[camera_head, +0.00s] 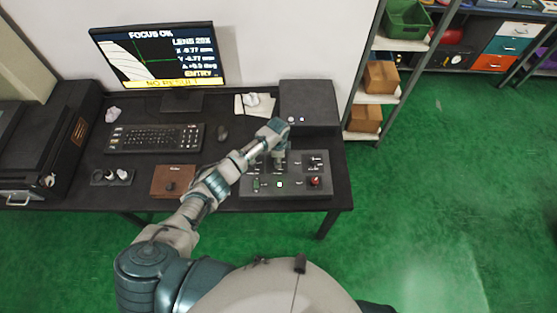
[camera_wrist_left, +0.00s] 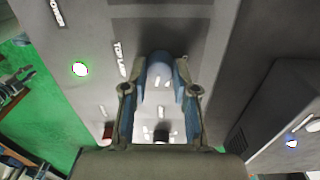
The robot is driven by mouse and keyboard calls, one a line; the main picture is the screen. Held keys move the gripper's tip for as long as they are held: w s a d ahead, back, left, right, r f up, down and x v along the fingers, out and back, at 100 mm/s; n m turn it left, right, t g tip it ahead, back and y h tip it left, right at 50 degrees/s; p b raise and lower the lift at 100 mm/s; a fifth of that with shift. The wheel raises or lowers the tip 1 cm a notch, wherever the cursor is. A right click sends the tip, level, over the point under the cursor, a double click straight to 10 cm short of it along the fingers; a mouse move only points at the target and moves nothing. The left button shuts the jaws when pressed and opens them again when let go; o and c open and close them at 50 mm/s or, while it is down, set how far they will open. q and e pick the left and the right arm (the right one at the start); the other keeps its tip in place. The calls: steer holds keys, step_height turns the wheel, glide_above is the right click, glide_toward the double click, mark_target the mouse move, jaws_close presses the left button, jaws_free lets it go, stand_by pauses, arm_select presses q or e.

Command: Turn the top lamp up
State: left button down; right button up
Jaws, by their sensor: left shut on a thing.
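The control panel (camera_head: 290,191) is a dark grey box at the desk's front right. My left gripper (camera_head: 280,164) reaches down over its upper middle part. In the left wrist view, my left gripper (camera_wrist_left: 160,82) is shut on a rounded grey-blue knob (camera_wrist_left: 160,67), with one finger on each side. A white label (camera_wrist_left: 120,58) beside the knob is partly readable and seems to say "Top lamp". The fingers hide part of the knob, so its turn position cannot be told. My right gripper is not in view.
A lit button (camera_head: 279,184) and a red knob (camera_head: 315,181) sit on the panel near the gripper. A dark box (camera_head: 309,101) stands behind the panel. The monitor (camera_head: 158,55), keyboard (camera_head: 154,138) and brown block (camera_head: 173,181) are to the left.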

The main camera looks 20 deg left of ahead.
arm_select(q)
steer(key=shift+a, duration=0.15)
steer(key=c, duration=0.9)
jaws_free()
step_height(320, 180, up, 12)
steer(key=shift+w, duration=0.25)
steer(key=shift+f, duration=0.1)
